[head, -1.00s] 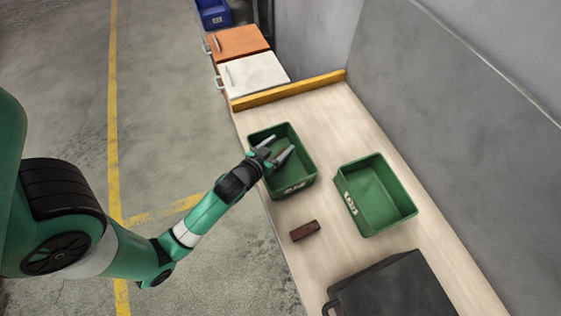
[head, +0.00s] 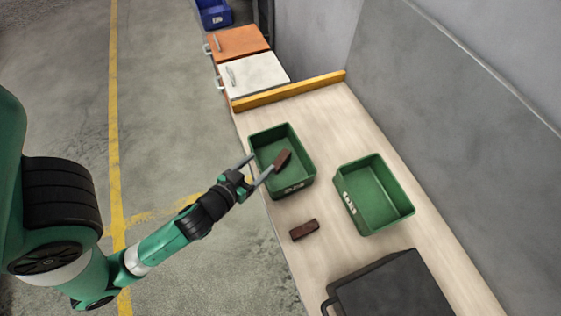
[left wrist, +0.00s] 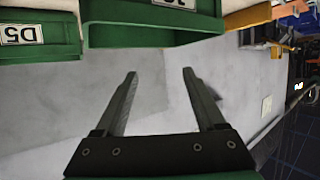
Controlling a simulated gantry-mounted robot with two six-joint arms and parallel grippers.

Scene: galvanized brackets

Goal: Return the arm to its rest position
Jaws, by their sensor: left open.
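My left gripper (head: 264,162) is open and empty at the outer edge of the near-left green bin (head: 309,187). Its two fingers also show apart in the left wrist view (left wrist: 159,73), with nothing between them. A dark brown block (head: 283,158) is in that green bin, just past the fingertips in the head view. A second brown block (head: 304,230) lies on the table in front of the bins. My right gripper is not in view.
Another green bin (head: 388,223) stands to the right on the pale wooden table (head: 330,130). A dark grey case (head: 392,292) sits at the table's front. A yellow rail (head: 290,90) edges the far end. Open concrete floor lies left of the table.

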